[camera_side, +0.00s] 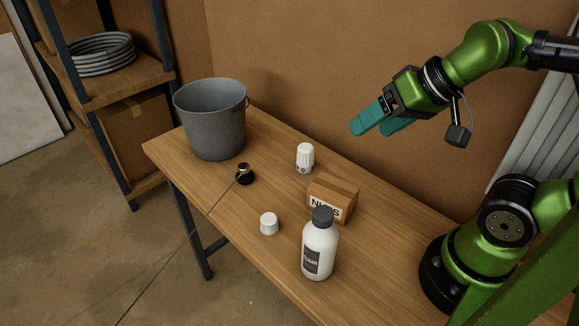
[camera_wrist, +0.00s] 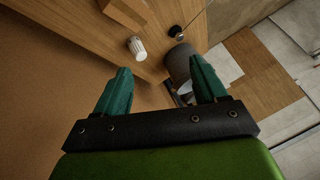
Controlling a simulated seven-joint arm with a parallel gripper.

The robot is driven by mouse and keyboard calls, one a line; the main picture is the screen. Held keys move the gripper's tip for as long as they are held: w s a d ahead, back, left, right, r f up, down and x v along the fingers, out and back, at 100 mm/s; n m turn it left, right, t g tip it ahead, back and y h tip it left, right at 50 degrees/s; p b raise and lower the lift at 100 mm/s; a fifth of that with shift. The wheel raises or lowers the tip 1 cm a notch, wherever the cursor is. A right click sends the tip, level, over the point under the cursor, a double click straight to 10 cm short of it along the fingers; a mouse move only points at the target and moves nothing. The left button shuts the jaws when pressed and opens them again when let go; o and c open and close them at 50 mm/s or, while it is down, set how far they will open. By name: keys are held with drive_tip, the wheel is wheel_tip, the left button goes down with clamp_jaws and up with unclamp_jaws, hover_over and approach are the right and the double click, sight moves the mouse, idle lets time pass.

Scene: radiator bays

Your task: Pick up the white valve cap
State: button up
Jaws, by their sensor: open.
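The white valve cap (camera_side: 269,223) is a small, short white cylinder with a narrower top, standing on the wooden bench (camera_side: 205,185) left of the white bottle in the side view. I cannot make it out in the wrist view. My gripper (camera_side: 370,130) has teal fingers and hangs high above the back of the bench, up and to the right of the cap and well apart from it. In the wrist view, my gripper (camera_wrist: 160,68) has its fingers wide apart with nothing held between them.
A white ribbed knob (camera_side: 305,158) stands behind the cap, also in the wrist view (camera_wrist: 137,48). A cardboard box (camera_side: 333,198) and a dark-capped white bottle (camera_side: 320,247) stand right of the cap. A black round part (camera_side: 245,174) and grey bucket (camera_side: 211,120) are farther left.

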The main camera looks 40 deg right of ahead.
drive_tip(key=w+a+f+n+g+h, duration=0.2)
drive_tip(key=w+a+f+n+g, duration=0.5)
drive_tip(key=w+a, duration=0.6)
drive_tip(key=m, duration=0.1)
hover_over(268, 217)
drive_tip(key=f, duration=1)
drive_tip(key=shift+d+f, duration=0.4)
drive_tip(key=shift+a+f, duration=0.2)
drive_tip(key=shift+f, duration=1.4)
drive_tip(key=shift+a+f, duration=0.15)
drive_tip(key=shift+f, duration=1.4)
drive_tip(key=c, duration=1.1)
